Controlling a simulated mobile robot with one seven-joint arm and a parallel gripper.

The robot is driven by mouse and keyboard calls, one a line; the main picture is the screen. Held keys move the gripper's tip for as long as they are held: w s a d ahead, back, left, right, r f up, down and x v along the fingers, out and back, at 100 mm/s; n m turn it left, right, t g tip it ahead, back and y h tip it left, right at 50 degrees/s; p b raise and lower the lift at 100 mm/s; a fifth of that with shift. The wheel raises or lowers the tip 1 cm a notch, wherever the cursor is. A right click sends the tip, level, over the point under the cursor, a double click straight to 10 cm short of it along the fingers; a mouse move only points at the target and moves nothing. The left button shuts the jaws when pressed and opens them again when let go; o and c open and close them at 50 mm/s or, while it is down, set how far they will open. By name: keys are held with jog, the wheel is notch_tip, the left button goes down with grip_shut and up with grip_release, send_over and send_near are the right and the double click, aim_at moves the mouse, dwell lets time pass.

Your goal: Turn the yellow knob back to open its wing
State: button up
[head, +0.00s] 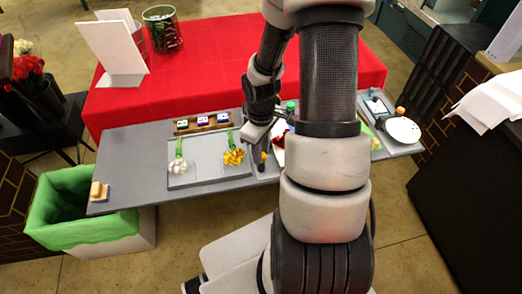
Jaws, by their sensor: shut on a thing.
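The yellow knob (263,156) shows as a small yellow-orange spot on the grey station, just right of the tray. My gripper (262,146) is low over the station there, shut on what looks like the yellow knob. The fingertips are small and partly dark, so the exact contact is hard to make out. The wing is too small and too covered by my arm to tell whether it is open.
A tray (205,178) holds white flowers (178,166) and yellow flowers (233,157). Behind it is a wooden rack (203,123). A white plate (403,130) is at right. A green-lined bin (62,210) stands left. My arm covers the station's middle right.

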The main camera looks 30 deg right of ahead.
jog(key=o, duration=1)
jog(key=shift+o, duration=0.2)
notch_tip(320, 180, up, 18)
jog(key=p, duration=0.2)
jog(key=shift+f, duration=0.25)
